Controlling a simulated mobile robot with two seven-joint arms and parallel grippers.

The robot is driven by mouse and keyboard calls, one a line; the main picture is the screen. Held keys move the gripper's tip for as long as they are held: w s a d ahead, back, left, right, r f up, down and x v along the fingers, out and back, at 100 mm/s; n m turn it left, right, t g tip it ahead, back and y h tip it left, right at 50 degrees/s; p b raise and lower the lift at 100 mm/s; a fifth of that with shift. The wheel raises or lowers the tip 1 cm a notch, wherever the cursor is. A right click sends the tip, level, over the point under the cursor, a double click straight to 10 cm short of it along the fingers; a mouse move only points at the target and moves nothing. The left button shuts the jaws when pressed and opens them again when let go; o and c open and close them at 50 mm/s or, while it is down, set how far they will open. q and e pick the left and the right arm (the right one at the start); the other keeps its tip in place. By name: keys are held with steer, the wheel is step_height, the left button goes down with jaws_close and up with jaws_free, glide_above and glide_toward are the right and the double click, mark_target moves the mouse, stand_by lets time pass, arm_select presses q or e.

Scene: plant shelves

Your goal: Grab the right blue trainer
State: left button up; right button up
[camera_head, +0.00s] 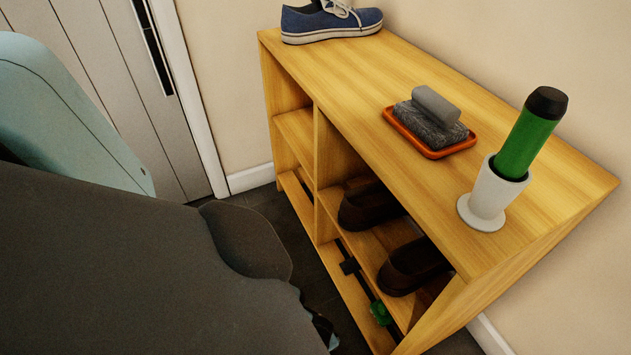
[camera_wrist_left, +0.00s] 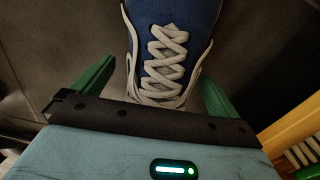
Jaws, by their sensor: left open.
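One blue trainer (camera_head: 330,20) with a white sole and white laces sits on the far left end of the shelf top in the head view. Another blue trainer (camera_wrist_left: 172,45) with pale laces fills the middle of the left wrist view, against a dark surface. My left gripper (camera_wrist_left: 155,85) is open, with a green finger on each side of this trainer. I cannot tell whether the fingers touch it. My own dark arm hides the gripper and this trainer in the head view. My right gripper is not in view.
A wooden shelf unit (camera_head: 375,70) stands against the wall. On top are a grey brush (camera_head: 432,112) on an orange tray (camera_head: 460,147) and a green, black-capped handle (camera_head: 530,130) in a white holder (camera_head: 495,190). Brown shoes (camera_head: 412,265) fill a compartment. A door is at left.

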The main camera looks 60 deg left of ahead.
arm_select(q)
steer(key=shift+f, duration=0.3)
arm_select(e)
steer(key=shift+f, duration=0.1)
arm_select(q)
steer(key=c, duration=1.3)
steer(key=shift+r+p, duration=0.4)
steer(key=shift+r, duration=0.15)
step_height(320, 180, up, 8)
steer(key=p, duration=0.5)
steer(key=shift+r, duration=0.5)
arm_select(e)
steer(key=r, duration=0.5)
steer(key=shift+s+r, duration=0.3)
